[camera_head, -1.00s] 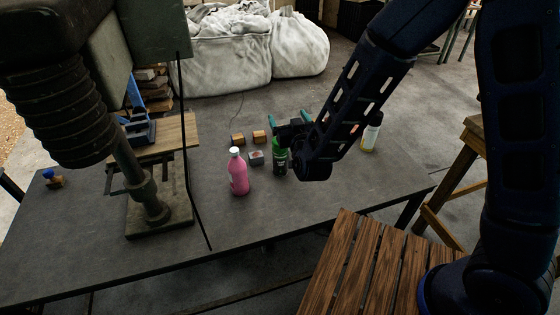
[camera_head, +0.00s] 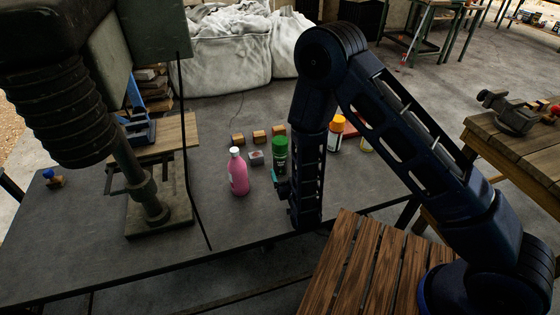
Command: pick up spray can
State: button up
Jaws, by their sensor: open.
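A green spray can (camera_head: 280,153) with a green cap and a dark lower label stands upright on the grey table (camera_head: 110,262). My gripper (camera_head: 279,181) is low, at the can's base on its near right side, with a teal fingertip showing beside the can. It is open, and the can does not look held. My arm hides most of the fingers, so I cannot tell whether they touch the can or stand around it. Another can with an orange cap (camera_head: 337,126) stands behind and right of my arm, partly hidden.
A pink bottle (camera_head: 237,172) stands left of the green can. Small wooden blocks (camera_head: 259,137) lie behind. A drill press (camera_head: 160,205) fills the left side. The table's front edge is close to my arm.

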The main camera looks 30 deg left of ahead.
aim_at(280, 153)
jog(key=shift+x, duration=5.4)
jog(key=shift+w+d, duration=0.1)
jog(key=c, duration=1.2)
